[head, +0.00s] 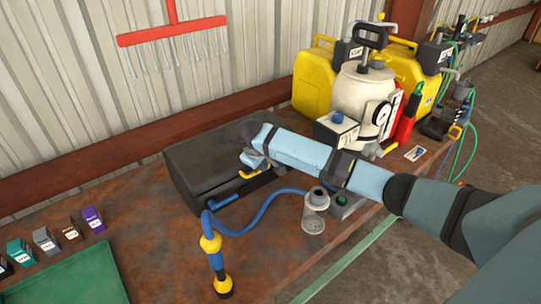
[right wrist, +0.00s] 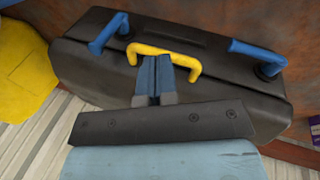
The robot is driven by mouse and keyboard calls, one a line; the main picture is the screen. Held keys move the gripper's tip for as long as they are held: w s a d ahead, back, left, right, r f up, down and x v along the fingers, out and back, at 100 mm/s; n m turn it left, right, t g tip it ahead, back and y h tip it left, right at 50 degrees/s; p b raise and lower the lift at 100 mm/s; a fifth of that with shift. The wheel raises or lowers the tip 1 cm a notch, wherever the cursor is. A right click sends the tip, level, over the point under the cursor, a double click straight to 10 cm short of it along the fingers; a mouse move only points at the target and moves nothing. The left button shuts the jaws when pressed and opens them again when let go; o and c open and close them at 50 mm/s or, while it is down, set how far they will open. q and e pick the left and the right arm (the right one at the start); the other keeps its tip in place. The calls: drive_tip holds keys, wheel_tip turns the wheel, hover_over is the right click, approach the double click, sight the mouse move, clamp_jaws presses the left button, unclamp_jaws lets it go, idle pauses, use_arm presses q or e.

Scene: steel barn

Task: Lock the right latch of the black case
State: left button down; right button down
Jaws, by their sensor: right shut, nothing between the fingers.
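The black case (head: 203,158) lies on the rusty bench against the wall; my right arm covers its right end in the head view. The right wrist view looks at the case (right wrist: 200,82) from the wall side, so its right latch (right wrist: 108,35), blue, shows there at the left. The yellow handle (right wrist: 165,52) is between it and the other blue latch (right wrist: 258,55). Both latches stand out from the case. My right gripper (head: 252,161) is shut and empty; its fingertips (right wrist: 155,62) are at the handle, apart from the right latch. My left gripper is out of view.
A blue hose with a yellow-black end (head: 216,255) lies before the case. A metal can (head: 315,205) is below my arm. A white tank (head: 358,95) and yellow jugs (head: 314,80) crowd the right. A green tray (head: 75,280) and small boxes (head: 46,240) are at left.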

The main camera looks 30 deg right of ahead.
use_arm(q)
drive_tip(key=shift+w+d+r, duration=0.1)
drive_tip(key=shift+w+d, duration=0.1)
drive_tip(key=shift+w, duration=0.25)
use_arm(e)
drive_tip(key=w+d+r+h, duration=0.1)
drive_tip(key=w+d+r, duration=0.1)
drive_tip(key=d+r, duration=0.2)
drive_tip(key=shift+w+r+m+g, duration=0.4)
drive_tip(key=shift+r, duration=0.15)
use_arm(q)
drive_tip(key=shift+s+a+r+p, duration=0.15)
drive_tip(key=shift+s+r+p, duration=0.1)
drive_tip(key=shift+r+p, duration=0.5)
use_arm(e)
drive_tip(key=x, duration=1)
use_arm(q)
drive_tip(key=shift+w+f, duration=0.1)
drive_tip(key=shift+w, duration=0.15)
use_arm(e)
drive_tip(key=shift+w+f, duration=0.1)
